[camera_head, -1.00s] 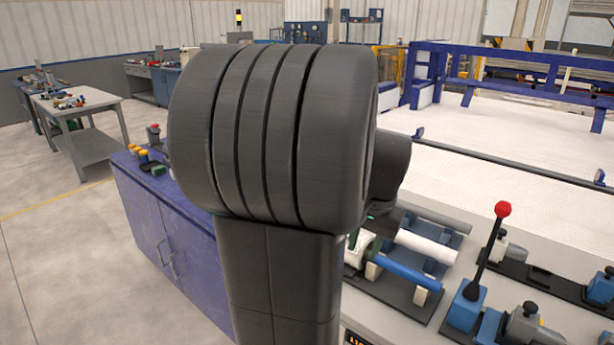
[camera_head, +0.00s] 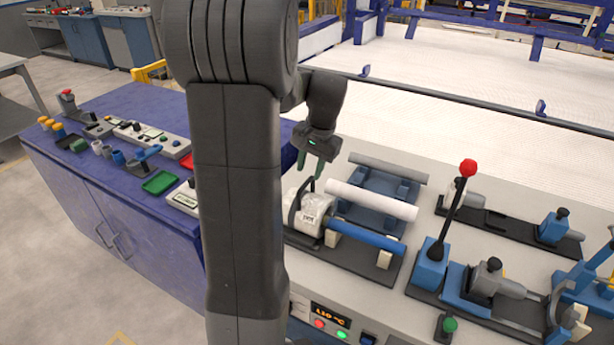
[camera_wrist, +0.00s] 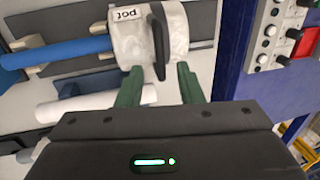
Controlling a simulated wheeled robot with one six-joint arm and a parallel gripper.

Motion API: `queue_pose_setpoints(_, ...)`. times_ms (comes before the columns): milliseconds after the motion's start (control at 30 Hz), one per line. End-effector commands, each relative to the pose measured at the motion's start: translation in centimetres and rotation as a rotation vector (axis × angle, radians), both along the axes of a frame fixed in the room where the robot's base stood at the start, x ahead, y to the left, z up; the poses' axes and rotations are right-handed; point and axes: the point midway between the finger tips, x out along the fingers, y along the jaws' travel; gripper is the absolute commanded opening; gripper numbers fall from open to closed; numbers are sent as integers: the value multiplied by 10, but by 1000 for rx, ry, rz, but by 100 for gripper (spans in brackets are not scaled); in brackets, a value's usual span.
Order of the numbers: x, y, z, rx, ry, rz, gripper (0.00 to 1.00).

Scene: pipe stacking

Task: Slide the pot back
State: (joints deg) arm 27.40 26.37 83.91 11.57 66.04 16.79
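The pot (camera_head: 312,213) is a whitish block with a "pot" label and a dark upright handle. It sits at the left end of a blue bar (camera_head: 362,235) on a dark base. In the wrist view the pot (camera_wrist: 131,42) is just beyond my fingertips, with its dark handle (camera_wrist: 159,45) between the lines of the two fingers. My gripper (camera_head: 311,170) is above and behind the pot in the head view.
A white pipe (camera_head: 371,198) and a grey pipe (camera_head: 388,164) lie behind the blue bar. A lever with a red knob (camera_head: 467,168) stands to the right. A purple cabinet (camera_head: 90,190) with trays and controls is at left. A panel (camera_head: 330,318) is in front.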

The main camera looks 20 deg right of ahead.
Motion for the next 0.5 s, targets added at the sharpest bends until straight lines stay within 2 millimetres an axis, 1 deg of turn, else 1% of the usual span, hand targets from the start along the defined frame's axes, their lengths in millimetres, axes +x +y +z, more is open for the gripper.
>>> queue_pose_setpoints(33,1,2,-9,2,5,1,33)
queue_pose_setpoints(200,4,5,-31,1,3,2,33)
queue_pose_setpoints(333,6,5,-38,0,0,2,33)
queue_pose_setpoints(500,6,6,-40,0,0,2,33)
